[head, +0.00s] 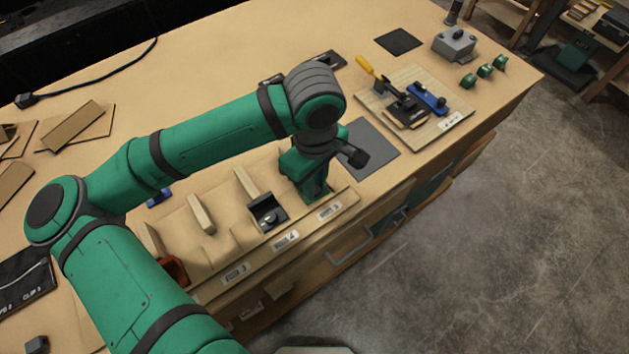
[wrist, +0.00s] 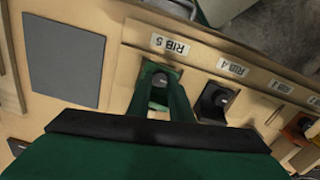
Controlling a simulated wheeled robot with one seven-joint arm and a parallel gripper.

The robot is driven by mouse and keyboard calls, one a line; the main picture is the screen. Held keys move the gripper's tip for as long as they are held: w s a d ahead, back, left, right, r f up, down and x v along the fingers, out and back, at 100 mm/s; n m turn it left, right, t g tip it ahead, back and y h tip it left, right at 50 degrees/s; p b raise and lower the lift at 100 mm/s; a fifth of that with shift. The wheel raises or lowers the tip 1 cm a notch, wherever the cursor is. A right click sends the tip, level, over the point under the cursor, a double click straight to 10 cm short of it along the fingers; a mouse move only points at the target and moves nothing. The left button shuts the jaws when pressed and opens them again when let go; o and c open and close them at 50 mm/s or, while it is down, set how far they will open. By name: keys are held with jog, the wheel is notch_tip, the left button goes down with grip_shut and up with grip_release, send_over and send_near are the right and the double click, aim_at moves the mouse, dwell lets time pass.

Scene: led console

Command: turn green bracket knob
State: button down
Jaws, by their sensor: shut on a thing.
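The green bracket (wrist: 146,74) sits in the slot by the RIB 5 label, mostly hidden by my gripper. Its dark round knob (wrist: 160,79) shows between my fingers in the wrist view. My gripper (wrist: 160,98) points down over the bracket, its two green fingers closed on either side of the knob. In the head view my gripper (head: 312,188) stands at the right end of the rib row and covers the knob. The knob's turn angle cannot be told.
A black bracket (head: 267,213) with a knob sits beside it at RIB 4, close to my gripper. An orange-brown bracket (head: 173,271) stands farther left. A grey mat (head: 372,145) lies to the right. A wooden board (head: 447,105) with tools lies beyond it.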

jog(key=shift+s, duration=0.1)
jog(key=c, duration=1.8)
grip_release()
jog(key=shift+c, duration=0.2)
notch_tip(320, 180, up, 11)
jog(key=shift+f, duration=0.15)
